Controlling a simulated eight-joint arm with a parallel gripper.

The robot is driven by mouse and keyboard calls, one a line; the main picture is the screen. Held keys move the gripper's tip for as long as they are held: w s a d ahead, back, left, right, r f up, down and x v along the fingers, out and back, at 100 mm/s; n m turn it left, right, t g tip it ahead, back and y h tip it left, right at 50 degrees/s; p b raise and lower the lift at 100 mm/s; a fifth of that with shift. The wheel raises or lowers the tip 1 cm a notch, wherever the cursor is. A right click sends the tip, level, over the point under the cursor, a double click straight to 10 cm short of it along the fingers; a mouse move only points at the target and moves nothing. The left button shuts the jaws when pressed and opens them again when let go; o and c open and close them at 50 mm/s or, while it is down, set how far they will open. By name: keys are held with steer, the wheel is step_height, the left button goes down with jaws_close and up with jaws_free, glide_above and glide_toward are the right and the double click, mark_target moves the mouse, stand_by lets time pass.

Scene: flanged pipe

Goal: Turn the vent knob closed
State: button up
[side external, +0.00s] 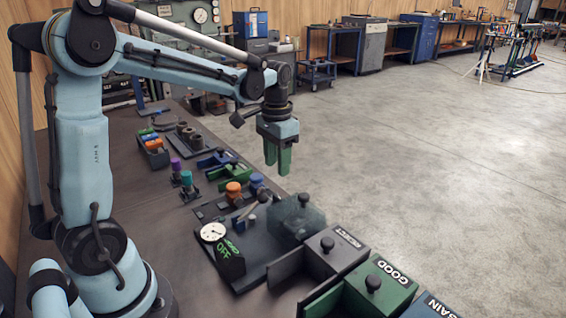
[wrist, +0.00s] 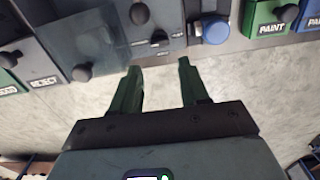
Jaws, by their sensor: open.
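My gripper (side external: 278,158) hangs with its green fingers pointing down, above and beyond the bench edge, with nothing between them. The wrist view shows the two fingers (wrist: 161,80) apart over bare floor. No label reading "vent" is legible, so I cannot tell which knob is the vent knob. A dark panel (side external: 262,258) carries a white dial gauge (side external: 213,232), a black block marked OFF (side external: 230,262), a lever and a smoky clear cover (side external: 296,226). A black knob (wrist: 139,13) shows on the panel in the wrist view. A blue knob (wrist: 210,30) sits beside it.
Lidded boxes marked REJECT (side external: 335,252) and GOOD (side external: 383,288) line the near bench edge. An orange-topped knob (side external: 233,188), a purple-topped one (side external: 176,164) and several small trays crowd the bench. The concrete floor (side external: 430,170) beyond is open.

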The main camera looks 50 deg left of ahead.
steer(key=shift+r, duration=1.45)
steer(key=s+d+t, duration=0.7)
steer(key=s+d, duration=0.2)
steer(key=shift+s+d+f, duration=0.25)
steer(key=shift+f, duration=0.2)
steer(key=shift+c, duration=0.2)
